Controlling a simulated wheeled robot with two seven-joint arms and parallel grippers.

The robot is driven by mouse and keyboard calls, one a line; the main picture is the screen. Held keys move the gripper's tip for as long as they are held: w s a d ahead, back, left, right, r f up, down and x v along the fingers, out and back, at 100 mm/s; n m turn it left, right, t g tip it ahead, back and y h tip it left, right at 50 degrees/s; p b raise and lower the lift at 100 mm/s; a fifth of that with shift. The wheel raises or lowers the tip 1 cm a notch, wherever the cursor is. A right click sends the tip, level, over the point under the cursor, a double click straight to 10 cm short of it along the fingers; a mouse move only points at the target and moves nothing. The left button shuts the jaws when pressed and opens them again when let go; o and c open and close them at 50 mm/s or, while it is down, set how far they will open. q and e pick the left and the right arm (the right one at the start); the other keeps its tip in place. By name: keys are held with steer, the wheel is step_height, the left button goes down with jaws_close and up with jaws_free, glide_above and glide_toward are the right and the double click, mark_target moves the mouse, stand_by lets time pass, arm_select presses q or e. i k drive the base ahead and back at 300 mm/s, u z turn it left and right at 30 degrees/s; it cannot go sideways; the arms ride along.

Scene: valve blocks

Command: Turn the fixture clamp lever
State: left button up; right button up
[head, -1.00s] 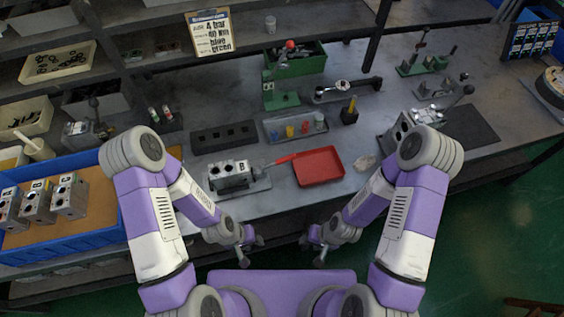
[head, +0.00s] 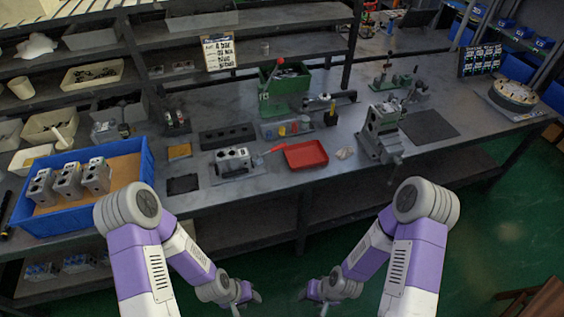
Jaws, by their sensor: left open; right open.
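A grey valve block (head: 234,158) sits on a flat fixture plate on the workbench, left of centre. A lever with a red handle (head: 273,148) shows at its right side, pointing right. A second block in a taller grey fixture (head: 381,132) stands at the bench's right front, with thin dark levers at its side. I cannot tell which of these levers is the clamp lever. My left gripper (head: 246,299) and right gripper (head: 313,294) are open and empty, low in front of the bench, well apart from both fixtures.
A red tray (head: 306,155) lies right of the valve block. A blue bin (head: 147,166) with three blocks stands at the left. A dark rack (head: 228,137), a green press (head: 285,85) and a dark mat (head: 430,128) are on the bench. The floor before the bench is open.

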mark_target(280, 146)
steer(key=z, duration=1.7)
steer(key=i, duration=1.4)
steer(key=u, duration=0.9)
